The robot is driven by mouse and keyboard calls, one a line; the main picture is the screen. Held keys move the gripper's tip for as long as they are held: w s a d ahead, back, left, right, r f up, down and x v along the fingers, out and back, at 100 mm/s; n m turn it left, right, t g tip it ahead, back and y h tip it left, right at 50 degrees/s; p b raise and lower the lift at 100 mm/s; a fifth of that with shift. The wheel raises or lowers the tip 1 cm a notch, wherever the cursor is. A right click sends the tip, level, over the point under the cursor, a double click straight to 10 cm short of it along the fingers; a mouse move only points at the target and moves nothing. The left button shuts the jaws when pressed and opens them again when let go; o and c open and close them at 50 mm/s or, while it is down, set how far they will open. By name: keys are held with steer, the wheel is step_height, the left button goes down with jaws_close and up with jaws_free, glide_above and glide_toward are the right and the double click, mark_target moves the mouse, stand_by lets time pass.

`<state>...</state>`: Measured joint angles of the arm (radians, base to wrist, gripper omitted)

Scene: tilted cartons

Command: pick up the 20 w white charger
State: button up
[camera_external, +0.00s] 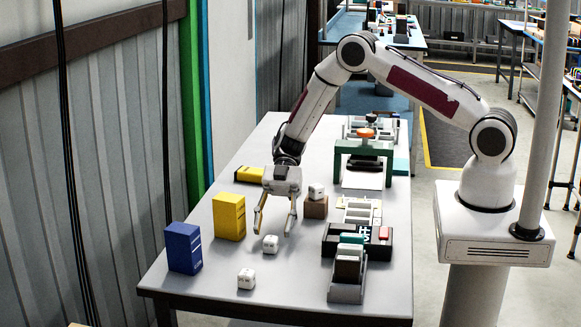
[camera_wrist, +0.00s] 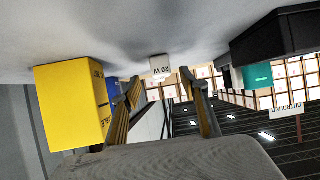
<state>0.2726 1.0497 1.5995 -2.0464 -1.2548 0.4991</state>
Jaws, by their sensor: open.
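A small white charger block (camera_wrist: 160,67) marked "20 W" shows in the wrist view, just beyond and between my fingertips. That view is upside down, with the grey table at the top. In the external view one white cube (camera_external: 270,244) stands on the table close to my fingertips, and another (camera_external: 246,279) stands nearer the front edge. A third white cube (camera_external: 316,191) sits on a brown box. Their markings are too small to read there, so I cannot tell for sure which is the 20 W one. My gripper (camera_external: 274,233) is open, pointing down, with nothing between its fingers.
A yellow box (camera_external: 229,217) and a blue box (camera_external: 183,248) stand upright on the left. A yellow carton (camera_external: 249,174) lies behind. The brown box (camera_external: 316,208) is right of my gripper. A black tray (camera_external: 377,252) and grey holder (camera_external: 346,292) fill the right side.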

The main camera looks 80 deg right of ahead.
mark_target(271, 238)
steer(key=shift+a, duration=0.1)
steer(key=shift+x, duration=2.5)
steer(key=shift+s, duration=0.15)
steer(key=c, duration=1.2)
